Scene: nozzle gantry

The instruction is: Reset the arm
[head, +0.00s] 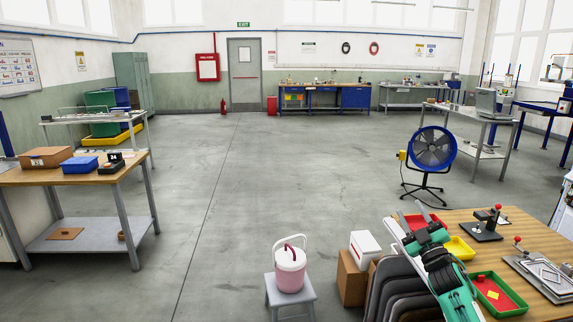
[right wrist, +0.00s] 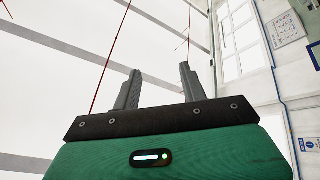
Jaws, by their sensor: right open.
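My right arm, green and black, comes up from the bottom right of the head view over the wooden table (head: 530,228). My right gripper (head: 411,212) is at its upper end, above the table's left edge. In the right wrist view its two grey fingers (right wrist: 160,68) stand apart with nothing between them. They point up toward the pale ceiling and tall windows. My left arm and gripper do not show.
The table holds a yellow tray (head: 459,248), a red-lined green tray (head: 497,294), a red-knobbed press (head: 487,224) and metal plates. A pink-and-white jug (head: 290,268) stands on a grey stool (head: 291,299). A blue fan (head: 432,148) stands behind. The middle floor is clear.

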